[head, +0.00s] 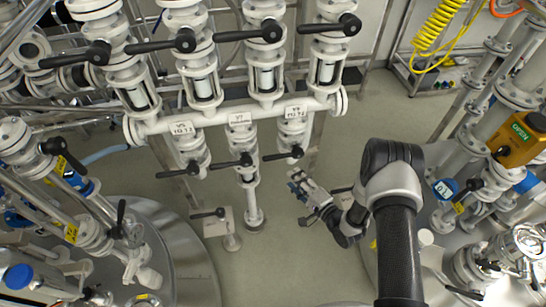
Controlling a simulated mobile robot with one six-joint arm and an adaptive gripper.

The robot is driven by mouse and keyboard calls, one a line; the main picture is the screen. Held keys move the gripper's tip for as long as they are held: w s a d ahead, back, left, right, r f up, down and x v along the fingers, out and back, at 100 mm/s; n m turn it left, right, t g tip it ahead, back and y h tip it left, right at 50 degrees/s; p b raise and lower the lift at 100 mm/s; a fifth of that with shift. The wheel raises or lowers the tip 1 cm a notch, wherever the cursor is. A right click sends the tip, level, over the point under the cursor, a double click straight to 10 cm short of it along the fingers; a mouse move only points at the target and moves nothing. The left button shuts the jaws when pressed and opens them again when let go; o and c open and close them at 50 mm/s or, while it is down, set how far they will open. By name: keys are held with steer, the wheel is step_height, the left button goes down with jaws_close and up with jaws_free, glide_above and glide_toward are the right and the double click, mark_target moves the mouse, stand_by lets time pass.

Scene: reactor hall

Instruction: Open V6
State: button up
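White labels sit on the horizontal white pipe: one at left (182,128), one in the middle (240,118) and one at right (295,112). Their print is too small to read surely, so I cannot tell which valve is V6. Below the pipe hang a left valve with a black lever (178,172), a middle valve with a black lever (232,162) and a right valve with a black lever (284,155). My gripper (297,181) is below and slightly right of the right lever, apart from it in the picture. Its finger opening is unclear.
Several upper valves with long black levers (250,35) stand above the pipe. A steel vessel (185,250) is at lower left, and pipes with an orange "OPEN" box (520,138) at right. A yellow coiled hose (437,28) hangs behind. Floor (300,260) shows around my arm.

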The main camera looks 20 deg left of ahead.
mark_target(275, 159)
steer(key=b+x, duration=0.2)
steer(key=x, duration=1.3)
steer(key=shift+f+b, duration=0.15)
steer(key=shift+b, duration=0.25)
steer(key=shift+c, duration=0.3)
jaws_close()
